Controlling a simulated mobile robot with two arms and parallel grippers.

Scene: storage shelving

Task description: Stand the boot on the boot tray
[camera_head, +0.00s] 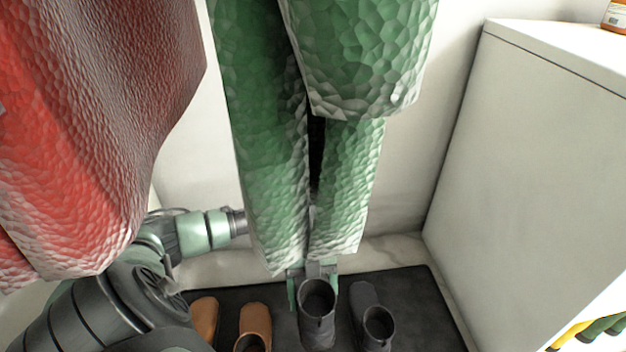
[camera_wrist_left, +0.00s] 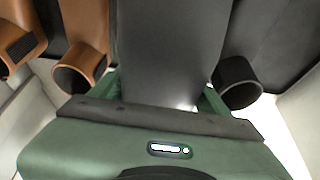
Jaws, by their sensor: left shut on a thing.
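My left gripper (camera_head: 313,288) is shut on a dark grey boot (camera_head: 317,328), with one finger on each side of its shaft. The boot is upright, its round opening facing up, over the black boot tray (camera_head: 435,305). I cannot tell whether its sole touches the tray. In the left wrist view the boot (camera_wrist_left: 170,45) fills the space between the green fingers of the gripper (camera_wrist_left: 162,92). A second dark grey boot (camera_head: 374,322) stands on the tray just to the right. My right gripper is not in view.
Two brown boots (camera_head: 254,325) stand on the tray to the left. Green hanging clothing (camera_head: 265,130) covers part of my arm, and a red garment (camera_head: 90,130) hangs at the left. A white cabinet (camera_head: 535,150) stands at the right. The tray's right end is bare.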

